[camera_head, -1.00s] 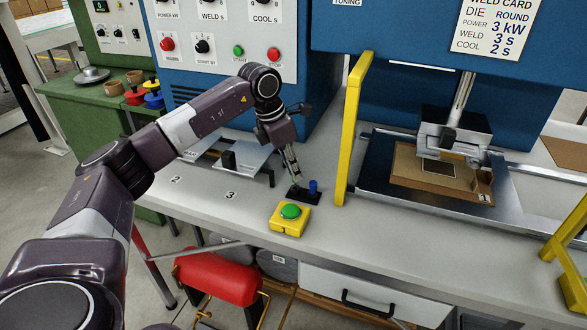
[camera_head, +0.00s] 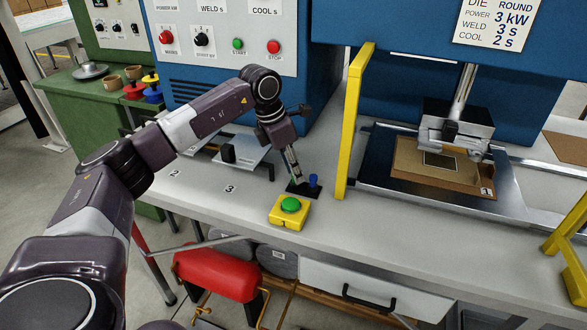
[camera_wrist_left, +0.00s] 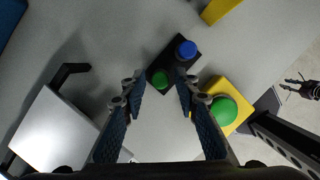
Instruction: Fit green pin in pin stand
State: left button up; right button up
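The black pin stand (camera_head: 304,191) lies on the grey bench top, and it also shows in the left wrist view (camera_wrist_left: 172,62). The blue pin (camera_head: 314,181) stands upright at its one end, also in the left wrist view (camera_wrist_left: 187,49). The green pin (camera_wrist_left: 160,80) shows at the stand's other end, between my left fingertips in the picture; how deep it sits I cannot tell. My left gripper (camera_wrist_left: 159,92) points down over that end, its fingers apart with gaps beside the pin. In the head view the left gripper (camera_head: 297,179) largely hides the green pin.
A yellow box with a green button (camera_head: 290,205) stands just in front of the stand. A yellow post (camera_head: 352,120) rises to its right, by the press tray (camera_head: 385,165). Metal plates (camera_head: 245,155) lie to the left.

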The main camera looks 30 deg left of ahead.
pick_arm(q)
jog(key=shift+o, duration=0.4)
jog(key=shift+r, duration=0.1)
jog(key=v, duration=1.2)
